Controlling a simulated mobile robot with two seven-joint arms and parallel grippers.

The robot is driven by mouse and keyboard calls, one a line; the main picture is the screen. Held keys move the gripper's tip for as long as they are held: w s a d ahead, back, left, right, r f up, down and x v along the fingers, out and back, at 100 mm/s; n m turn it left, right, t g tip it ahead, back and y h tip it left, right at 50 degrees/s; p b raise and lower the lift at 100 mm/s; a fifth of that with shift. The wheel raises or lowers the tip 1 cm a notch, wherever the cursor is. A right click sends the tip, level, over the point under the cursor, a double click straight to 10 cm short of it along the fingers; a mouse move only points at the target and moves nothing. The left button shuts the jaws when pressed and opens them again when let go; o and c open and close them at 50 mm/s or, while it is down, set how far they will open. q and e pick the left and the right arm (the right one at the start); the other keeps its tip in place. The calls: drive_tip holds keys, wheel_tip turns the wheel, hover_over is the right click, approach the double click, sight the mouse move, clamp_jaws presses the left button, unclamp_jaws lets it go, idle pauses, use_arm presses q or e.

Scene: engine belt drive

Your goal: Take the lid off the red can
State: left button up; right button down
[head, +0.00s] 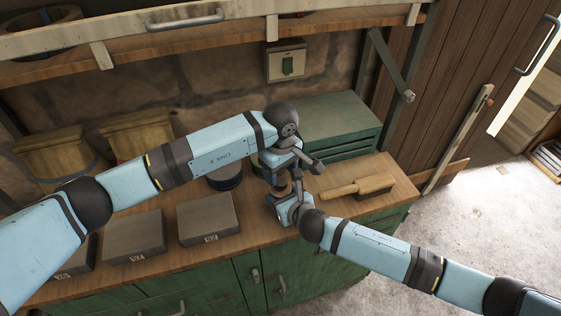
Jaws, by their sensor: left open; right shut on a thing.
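My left gripper (276,176) is open, pointing down over the right half of the bench top. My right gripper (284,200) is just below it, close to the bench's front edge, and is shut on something. The two grippers and their wrists overlap and hide nearly all of what is between them. The thing in my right gripper seems to be the red can, but its colour and lid cannot be made out. No red can shows clearly anywhere else.
A dark round tin (226,177) stands left of the grippers. A wooden-handled brush (360,187) lies to their right. A green chest (328,122) stands behind. Grey numbered blocks (208,217) line the left of the bench. A shelf (215,37) runs above.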

sight(280, 180)
use_arm(q)
drive_tip(key=shift+f, duration=1.7)
drive_tip(key=c, duration=0.9)
drive_tip(key=n, duration=0.3)
drive_tip(key=shift+n, duration=0.3)
drive_tip(key=shift+c, duration=0.2)
drive_tip(key=o, duration=1)
